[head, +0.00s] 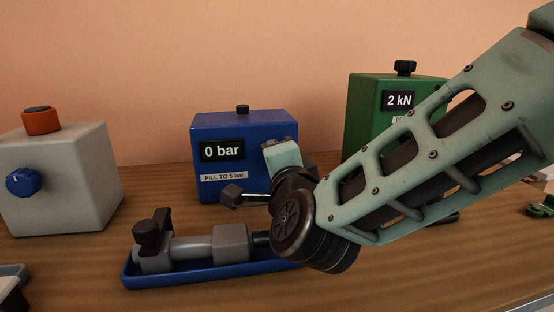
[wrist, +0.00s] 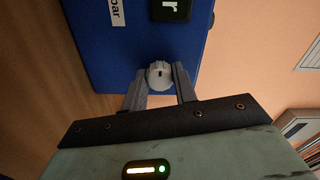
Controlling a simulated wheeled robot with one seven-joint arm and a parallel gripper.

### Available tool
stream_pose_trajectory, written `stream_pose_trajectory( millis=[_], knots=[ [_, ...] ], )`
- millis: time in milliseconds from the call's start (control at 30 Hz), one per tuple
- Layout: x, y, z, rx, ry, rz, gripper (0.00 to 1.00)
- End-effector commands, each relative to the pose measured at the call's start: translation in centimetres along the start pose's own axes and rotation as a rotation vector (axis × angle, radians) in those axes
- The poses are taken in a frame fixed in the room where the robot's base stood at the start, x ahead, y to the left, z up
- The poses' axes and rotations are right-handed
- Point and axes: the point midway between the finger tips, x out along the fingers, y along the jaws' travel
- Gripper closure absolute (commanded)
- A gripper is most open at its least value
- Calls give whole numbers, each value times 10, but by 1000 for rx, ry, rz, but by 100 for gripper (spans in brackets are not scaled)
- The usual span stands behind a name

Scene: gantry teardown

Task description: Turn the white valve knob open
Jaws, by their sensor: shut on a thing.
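The white valve knob (wrist: 160,74) is on the face of a blue box (wrist: 110,60). In the wrist view my gripper (wrist: 160,84) has a finger on each side of the knob and is shut on it. A short dark mark shows on the knob. In the head view the blue box (head: 275,124) stands at the middle back, with a display (head: 221,150) reading "0 bar" and a label (head: 224,176) reading "FILL TO 5 bar". My arm covers the right part of its front there, and the knob is hidden in that view.
A blue tray (head: 128,279) with a grey and black device (head: 190,247) lies in front of the blue box. A grey box (head: 75,190) with a blue knob (head: 23,182) and an orange-red cap (head: 41,121) stands left. A green box (head: 365,105) reading "2 kN" stands behind my arm.

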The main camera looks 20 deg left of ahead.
Motion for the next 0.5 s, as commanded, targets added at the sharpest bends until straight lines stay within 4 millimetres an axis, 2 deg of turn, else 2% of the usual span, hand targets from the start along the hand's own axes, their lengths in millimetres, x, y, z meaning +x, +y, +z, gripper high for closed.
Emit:
stream_pose_trajectory(
  millis=[500],
  knots=[
    [-1, 0, 1, -29, -3, 1, 95]
  ],
)
